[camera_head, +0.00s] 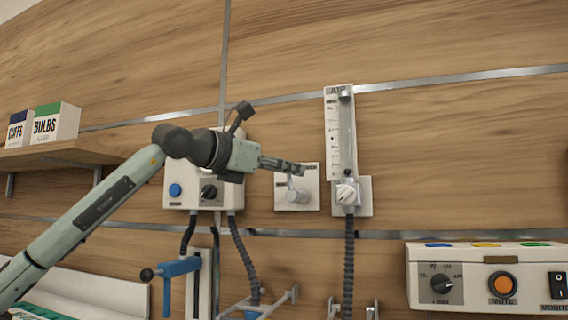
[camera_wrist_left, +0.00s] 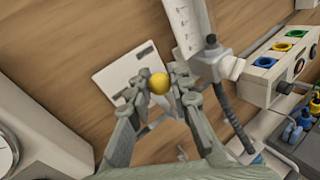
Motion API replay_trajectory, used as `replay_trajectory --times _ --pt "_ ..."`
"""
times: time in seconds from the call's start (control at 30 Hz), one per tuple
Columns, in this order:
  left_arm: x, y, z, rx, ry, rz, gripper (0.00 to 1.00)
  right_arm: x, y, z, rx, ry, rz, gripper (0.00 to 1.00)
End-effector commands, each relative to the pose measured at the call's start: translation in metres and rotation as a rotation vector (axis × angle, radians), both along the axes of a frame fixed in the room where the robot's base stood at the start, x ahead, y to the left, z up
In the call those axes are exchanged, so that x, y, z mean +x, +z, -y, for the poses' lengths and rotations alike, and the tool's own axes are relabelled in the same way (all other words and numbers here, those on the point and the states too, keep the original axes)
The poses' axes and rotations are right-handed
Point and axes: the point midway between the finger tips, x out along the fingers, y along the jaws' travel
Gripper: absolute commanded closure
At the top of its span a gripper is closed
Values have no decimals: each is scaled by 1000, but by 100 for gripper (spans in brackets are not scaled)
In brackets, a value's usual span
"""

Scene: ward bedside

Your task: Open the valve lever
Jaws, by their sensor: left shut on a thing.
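The valve plate (camera_head: 311,198) is white and fixed to the wood wall between a white control box and a flowmeter. In the left wrist view, the plate (camera_wrist_left: 104,78) lies behind the fingertips. The valve lever (camera_head: 297,195) is grey and stands out from the plate. Its yellow ball end (camera_wrist_left: 159,83) sits between the fingertips in the left wrist view. My left gripper (camera_head: 299,168) reaches in from the left and is shut on the lever at that ball. The fingers hide part of the lever and the plate's lettering. My right gripper is not in view.
The flowmeter (camera_head: 347,135) with its white knob stands close right of the plate. The control box (camera_head: 178,203) is close left, behind my wrist. Hoses hang below both. A blue clamp (camera_head: 180,267) and a monitor panel (camera_head: 480,250) are lower. A shelf (camera_head: 60,151) holds boxes.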

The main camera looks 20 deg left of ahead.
Motion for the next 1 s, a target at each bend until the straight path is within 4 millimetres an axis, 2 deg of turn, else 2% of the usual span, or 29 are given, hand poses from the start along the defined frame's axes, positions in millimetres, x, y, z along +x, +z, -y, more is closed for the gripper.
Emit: replay_trajectory --times 0.03,0.23,0.53,0.57,0.7,0.73,1.0 --pt "0 5 4 40 -3 -1 100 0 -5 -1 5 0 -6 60" --pt "0 3 9 148 -1 6 100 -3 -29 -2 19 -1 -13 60" --pt "-1 1 9 156 -1 7 100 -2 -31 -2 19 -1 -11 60" --pt "-1 1 9 156 -1 7 78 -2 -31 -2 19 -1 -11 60" --pt "-1 1 9 156 -1 6 61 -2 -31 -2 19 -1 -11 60" --pt "-1 1 9 156 -1 6 59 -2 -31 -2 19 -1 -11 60" --pt "-1 1 9 155 -1 5 59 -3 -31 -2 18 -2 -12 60"
